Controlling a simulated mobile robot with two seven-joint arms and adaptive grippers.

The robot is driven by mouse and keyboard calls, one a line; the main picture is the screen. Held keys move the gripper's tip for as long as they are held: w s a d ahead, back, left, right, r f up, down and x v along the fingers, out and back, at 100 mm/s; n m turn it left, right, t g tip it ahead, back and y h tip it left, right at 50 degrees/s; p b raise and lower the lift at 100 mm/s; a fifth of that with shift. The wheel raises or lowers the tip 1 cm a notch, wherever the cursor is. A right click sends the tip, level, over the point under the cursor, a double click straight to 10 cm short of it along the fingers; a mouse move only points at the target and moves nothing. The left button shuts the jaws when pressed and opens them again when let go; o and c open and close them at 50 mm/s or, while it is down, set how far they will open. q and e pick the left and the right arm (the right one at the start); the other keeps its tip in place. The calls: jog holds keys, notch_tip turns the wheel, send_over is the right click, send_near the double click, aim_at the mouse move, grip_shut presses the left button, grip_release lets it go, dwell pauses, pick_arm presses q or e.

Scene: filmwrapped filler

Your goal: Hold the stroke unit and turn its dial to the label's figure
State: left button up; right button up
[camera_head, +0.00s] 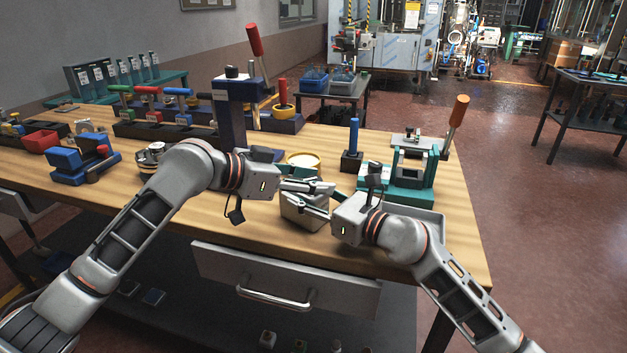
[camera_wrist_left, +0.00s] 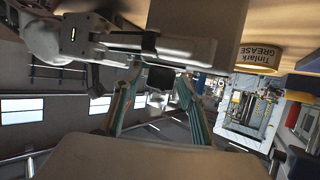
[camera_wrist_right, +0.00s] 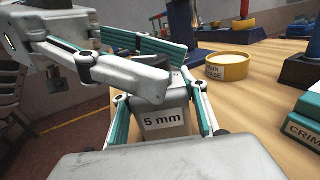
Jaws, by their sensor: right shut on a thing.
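The stroke unit (camera_head: 303,214) is a small grey box near the front of the bench. Its label (camera_wrist_right: 163,120) reads "5 mm" in the right wrist view. My right gripper (camera_wrist_right: 160,105) is shut on the unit, one finger on each side. My left gripper (camera_head: 322,194) is over the unit's top, coming in from the left. In the left wrist view its fingers (camera_wrist_left: 158,85) are apart, with a dark knob (camera_wrist_left: 161,78), seemingly the dial, between them. I see a gap beside the knob and cannot tell contact. The dial's setting is hidden.
A yellow grease tin (camera_head: 304,161) stands just behind the unit. A green press (camera_head: 412,165) and a grey tray (camera_head: 428,218) are to the right. A blue press with a red lever (camera_head: 232,110) stands behind my left arm.

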dwell(0.3)
pick_arm(q)
jog(key=v, duration=1.2)
pick_arm(e)
jog(key=o, duration=1.3)
jog(key=shift+o, duration=0.2)
